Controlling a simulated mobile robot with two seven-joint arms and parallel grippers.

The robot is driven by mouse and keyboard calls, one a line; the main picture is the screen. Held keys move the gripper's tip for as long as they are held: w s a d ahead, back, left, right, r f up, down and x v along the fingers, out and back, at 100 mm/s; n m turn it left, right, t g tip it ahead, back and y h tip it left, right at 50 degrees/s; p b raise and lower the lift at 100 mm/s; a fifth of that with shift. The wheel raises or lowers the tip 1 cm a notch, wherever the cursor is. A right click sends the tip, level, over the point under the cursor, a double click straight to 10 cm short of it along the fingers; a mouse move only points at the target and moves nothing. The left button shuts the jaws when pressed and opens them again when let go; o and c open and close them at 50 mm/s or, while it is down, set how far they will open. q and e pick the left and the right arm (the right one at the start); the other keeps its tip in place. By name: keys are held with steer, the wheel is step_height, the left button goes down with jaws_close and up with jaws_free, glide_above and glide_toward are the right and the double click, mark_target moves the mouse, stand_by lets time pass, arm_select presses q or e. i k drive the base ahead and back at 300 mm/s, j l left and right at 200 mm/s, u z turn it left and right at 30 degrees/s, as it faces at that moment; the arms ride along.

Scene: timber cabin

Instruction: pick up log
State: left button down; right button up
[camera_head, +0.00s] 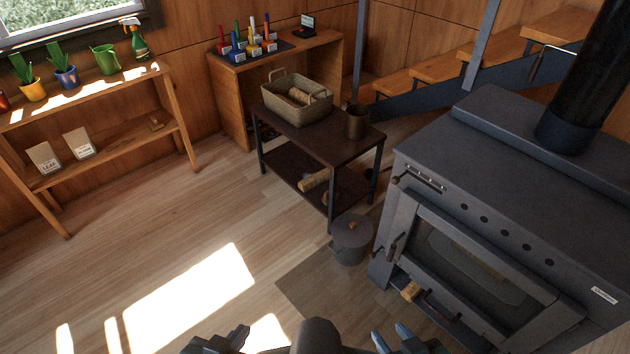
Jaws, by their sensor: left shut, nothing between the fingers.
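A log (315,180) lies on the lower shelf of the dark side table, its end poking out at the front. Another log (299,96) lies inside the woven basket (286,110) on the table top. A pale wooden piece (410,291), perhaps a log end, shows at the lower front of the stove. My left gripper (222,341) is at the bottom edge, shut and empty, far from the logs. My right gripper (402,340) is at the bottom edge, partly cut off, below the stove front; its jaw opening is unclear.
The black stove (500,170) fills the right side, with a lidded metal bucket (351,240) beside it. A plant shelf (100,92) stands left. The floor (110,240) at centre left is clear.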

mark_target(314, 180)
steer(key=z, duration=1.3)
steer(key=j+z, duration=0.1)
steer(key=j, duration=0.65)
steer(key=j+z, duration=0.15)
steer(key=j, duration=0.55)
steer(key=j+z, duration=0.1)
steer(key=j, duration=0.65)
steer(key=k+j+z, duration=0.15)
steer(key=j, duration=0.55)
steer(key=j+z, duration=0.1)
steer(key=j, duration=0.6)
steer(key=i+j+z, duration=0.1)
steer(key=i+j, duration=0.65)
steer(key=j, duration=0.1)
